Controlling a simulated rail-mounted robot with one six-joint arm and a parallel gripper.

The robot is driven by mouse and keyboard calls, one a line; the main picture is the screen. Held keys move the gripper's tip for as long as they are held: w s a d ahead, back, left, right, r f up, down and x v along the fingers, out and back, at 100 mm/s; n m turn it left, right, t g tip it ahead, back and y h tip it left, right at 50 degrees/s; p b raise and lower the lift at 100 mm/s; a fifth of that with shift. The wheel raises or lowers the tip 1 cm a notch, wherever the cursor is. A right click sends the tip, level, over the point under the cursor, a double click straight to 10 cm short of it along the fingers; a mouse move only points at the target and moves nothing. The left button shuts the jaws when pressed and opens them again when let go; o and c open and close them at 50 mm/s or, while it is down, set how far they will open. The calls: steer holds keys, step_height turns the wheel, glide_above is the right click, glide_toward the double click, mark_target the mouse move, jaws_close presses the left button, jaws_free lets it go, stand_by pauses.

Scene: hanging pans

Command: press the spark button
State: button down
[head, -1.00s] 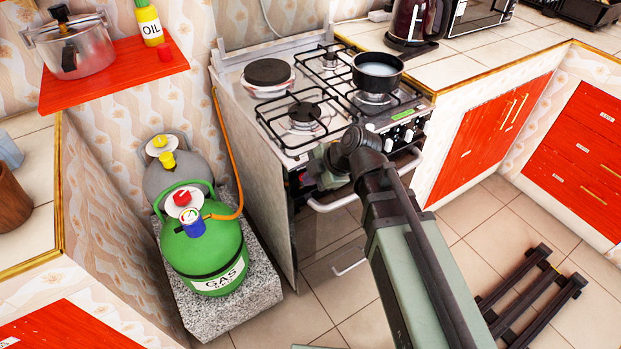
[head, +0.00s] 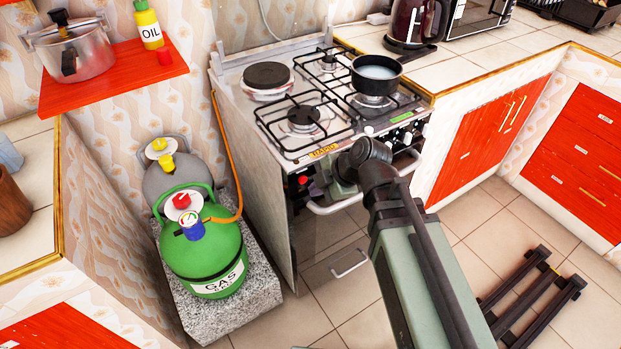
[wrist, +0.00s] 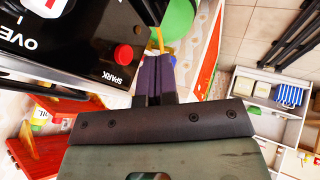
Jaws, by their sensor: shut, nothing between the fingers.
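The red spark button (wrist: 123,54) is on the black front panel, beside the printed word SPARK, in the wrist view. In the head view a small red button (head: 303,180) shows on the left of the stove's front (head: 300,195). My gripper (wrist: 156,62) is shut and empty, its fingers pressed together. In the wrist view the fingers appear just right of the button and do not cover it. I cannot tell how far they stand from the panel. In the head view my wrist hides the fingers and the middle of the panel.
An oven handle (head: 345,203) juts out below the panel. A green gas bottle (head: 203,250) with an orange hose stands left of the stove. A dark rack (head: 530,290) lies on the floor at right.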

steer(key=p+v, duration=0.6)
steer(key=v, duration=0.3)
steer(key=shift+r, duration=0.3)
steer(key=c, duration=1.8)
jaws_free()
steer(key=shift+d, duration=0.1)
